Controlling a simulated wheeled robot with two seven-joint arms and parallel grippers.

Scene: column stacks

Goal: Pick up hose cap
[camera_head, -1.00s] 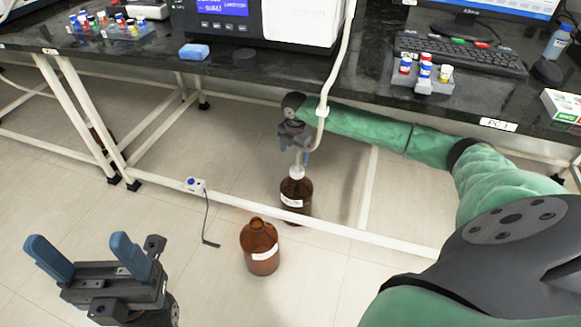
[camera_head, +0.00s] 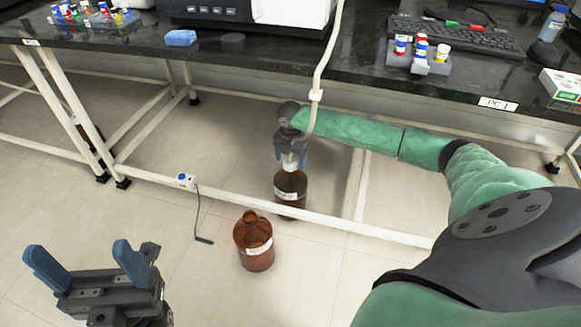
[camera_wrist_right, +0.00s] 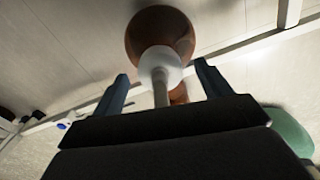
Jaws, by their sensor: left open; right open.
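The white hose cap (camera_head: 291,162) sits on the neck of the rear brown bottle (camera_head: 290,187), with the hose (camera_head: 321,70) running down to it from the bench. My right gripper (camera_head: 290,160) is open and reaches down over this bottle, its blue fingers on either side of the cap. In the right wrist view the cap (camera_wrist_right: 160,64) lies between the two spread fingers (camera_wrist_right: 160,84), apart from both, with the brown bottle (camera_wrist_right: 160,28) beyond it. My left gripper (camera_head: 80,262) is open and empty at the lower left.
A second brown bottle (camera_head: 254,243), without a cap, stands on the floor in front. A white bench rail (camera_head: 340,222) runs near the bottles. A black bench top (camera_head: 220,58) lies above. A power socket (camera_head: 187,181) with a cable is at left.

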